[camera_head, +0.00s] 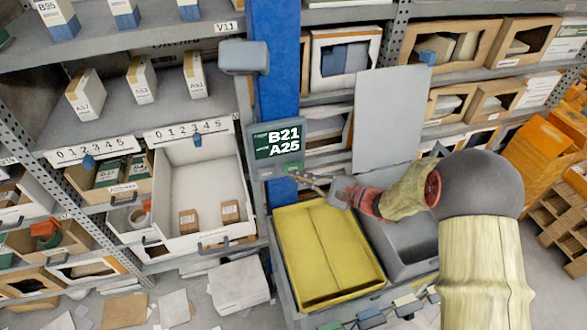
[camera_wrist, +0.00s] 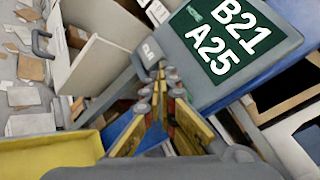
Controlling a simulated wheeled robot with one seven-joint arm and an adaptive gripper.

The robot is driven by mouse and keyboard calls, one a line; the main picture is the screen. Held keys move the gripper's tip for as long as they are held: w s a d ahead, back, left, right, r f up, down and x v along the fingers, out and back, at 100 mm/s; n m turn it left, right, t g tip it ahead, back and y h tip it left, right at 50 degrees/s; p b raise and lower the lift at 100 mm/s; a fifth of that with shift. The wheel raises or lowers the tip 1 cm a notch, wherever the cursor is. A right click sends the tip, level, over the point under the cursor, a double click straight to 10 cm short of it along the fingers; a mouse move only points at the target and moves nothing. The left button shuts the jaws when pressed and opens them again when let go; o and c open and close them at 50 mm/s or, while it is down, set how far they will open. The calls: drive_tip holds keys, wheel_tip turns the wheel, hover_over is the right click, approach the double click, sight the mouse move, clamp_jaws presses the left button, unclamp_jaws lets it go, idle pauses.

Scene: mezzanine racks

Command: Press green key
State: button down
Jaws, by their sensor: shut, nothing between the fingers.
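The grey terminal (camera_head: 262,163) has a dark green screen (camera_head: 278,143) reading B21 A25, mounted on the blue post. A small greenish patch, perhaps the green key (camera_head: 293,167), shows at the terminal's lower right edge. My gripper (camera_head: 293,177) reaches in from the right, its tips close to that lower edge. In the wrist view the terminal (camera_wrist: 185,68) fills the upper middle and its screen (camera_wrist: 222,37) is cut off at the top. My gripper (camera_wrist: 157,72) is shut and empty, tips at the terminal's lower part.
A yellow tray (camera_head: 283,238) lies below the terminal, with a grey bin (camera_head: 425,262) to its right. An open white drawer (camera_head: 190,175) with two small boxes is at left. A blank grey panel (camera_head: 386,120) stands behind my arm. Boxes (camera_head: 345,60) fill the shelves.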

drive_tip(key=shift+w+a, duration=0.1)
drive_tip(key=shift+w, duration=0.25)
drive_tip(key=shift+w+a+b, duration=0.15)
drive_tip(key=shift+w+b, duration=0.3)
idle(0.7)
drive_tip(key=shift+s, duration=0.1)
idle(0.3)
drive_tip(key=shift+s+d, duration=0.25)
drive_tip(key=shift+s, duration=0.55)
drive_tip(key=s, duration=0.2)
drive_tip(key=s+d, duration=0.1)
drive_tip(key=s, duration=0.1)
drive_tip(key=shift+s+d, duration=0.2)
drive_tip(key=shift+s, duration=0.2)
drive_tip(key=shift+f, duration=0.1)
idle(0.5)
